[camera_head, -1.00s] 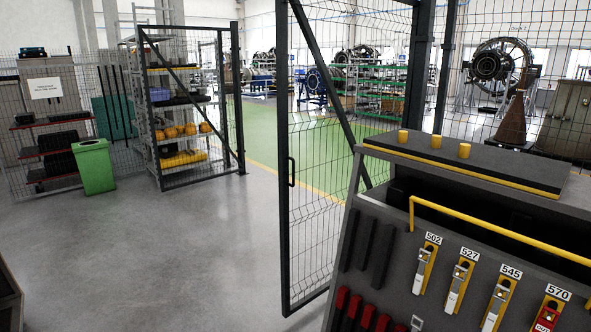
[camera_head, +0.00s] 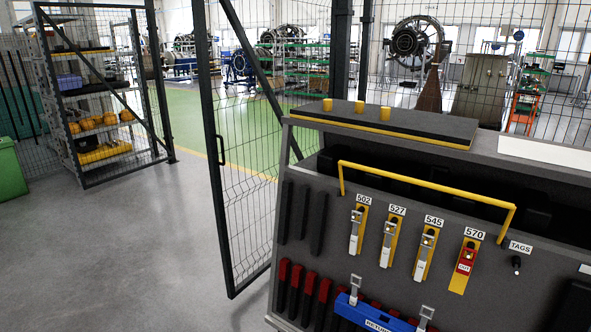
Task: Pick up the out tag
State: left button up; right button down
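The out tag (camera_head: 466,260) is a small red tag with white lettering. It hangs in front of a yellow plate under the 570 label (camera_head: 474,233) on the dark front panel of the cart (camera_head: 340,262). At the 502, 527 and 545 labels, silver and white pieces hang on yellow plates instead. Neither of my grippers is in view.
A yellow rail (camera_head: 425,184) runs above the labels. A TAGS label (camera_head: 520,246) with a dark peg below is to the right. A blue RETURN bin (camera_head: 372,315) hangs low by metal hooks. Red-handled tools (camera_head: 310,284) hang left. Grey floor (camera_head: 120,250) is clear on the left.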

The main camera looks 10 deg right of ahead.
aim_at(464, 267)
jog(key=z, duration=1.55)
